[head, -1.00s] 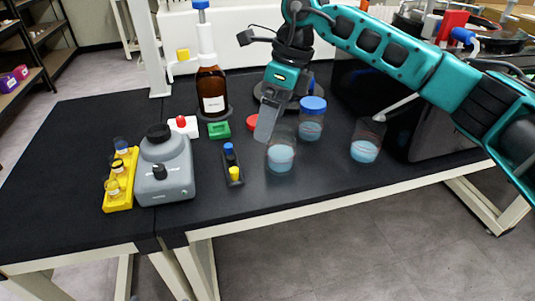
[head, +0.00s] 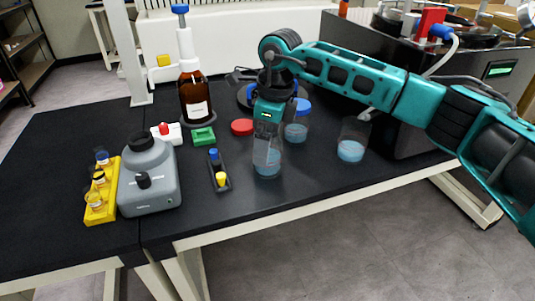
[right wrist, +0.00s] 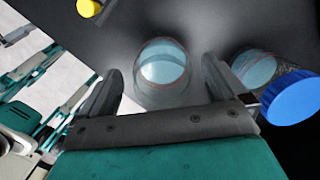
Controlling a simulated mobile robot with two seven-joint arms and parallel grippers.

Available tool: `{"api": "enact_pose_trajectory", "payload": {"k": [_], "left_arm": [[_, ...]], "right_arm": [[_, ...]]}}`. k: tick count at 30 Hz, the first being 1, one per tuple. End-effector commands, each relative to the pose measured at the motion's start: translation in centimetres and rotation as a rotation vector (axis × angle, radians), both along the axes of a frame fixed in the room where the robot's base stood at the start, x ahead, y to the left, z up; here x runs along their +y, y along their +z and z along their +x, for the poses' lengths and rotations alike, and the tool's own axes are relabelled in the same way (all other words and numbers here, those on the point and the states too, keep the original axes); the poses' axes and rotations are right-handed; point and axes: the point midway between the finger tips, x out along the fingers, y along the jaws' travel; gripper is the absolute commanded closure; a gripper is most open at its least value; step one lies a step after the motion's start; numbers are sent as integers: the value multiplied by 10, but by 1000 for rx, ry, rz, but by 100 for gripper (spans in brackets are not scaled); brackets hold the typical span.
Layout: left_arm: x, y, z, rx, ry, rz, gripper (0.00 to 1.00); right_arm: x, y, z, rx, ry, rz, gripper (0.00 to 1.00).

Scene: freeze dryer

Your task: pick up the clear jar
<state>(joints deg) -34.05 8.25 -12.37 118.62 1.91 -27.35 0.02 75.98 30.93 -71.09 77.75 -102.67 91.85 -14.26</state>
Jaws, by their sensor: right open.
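A clear jar (head: 267,170) with light blue liquid and no lid stands on the black bench, partly hidden by my right gripper (head: 267,148). In the right wrist view the jar (right wrist: 163,62) is ahead of my right gripper (right wrist: 164,82), roughly centred between its two open fingers. The fingers are apart and hold nothing; I cannot tell whether either touches the glass. A similar jar (head: 296,133) with a blue lid stands just behind and to the right; its lid (right wrist: 292,99) shows beside the right finger. My left gripper is not in view.
A third jar (head: 351,150) of blue liquid stands to the right. A red lid (head: 242,127), black rack (head: 220,175), grey mixer (head: 150,180), yellow rack (head: 101,195) and brown bottle (head: 195,100) stand to the left. The bench's front edge is close.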

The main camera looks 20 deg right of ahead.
Motion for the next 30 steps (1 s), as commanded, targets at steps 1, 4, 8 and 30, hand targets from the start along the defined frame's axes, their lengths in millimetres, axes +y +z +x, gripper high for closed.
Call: {"api": "enact_pose_trajectory", "payload": {"k": [1, 4, 8, 30], "left_arm": [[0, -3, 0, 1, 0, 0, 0], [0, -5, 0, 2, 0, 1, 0], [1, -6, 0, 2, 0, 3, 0], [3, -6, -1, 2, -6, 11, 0]], "right_arm": [[-1, -11, 1, 3, -1, -1, 1], [1, -25, 3, 3, 1, 1, 1], [2, -32, 4, 1, 1, 0, 1], [1, -31, 4, 0, 1, 1, 57]]}}
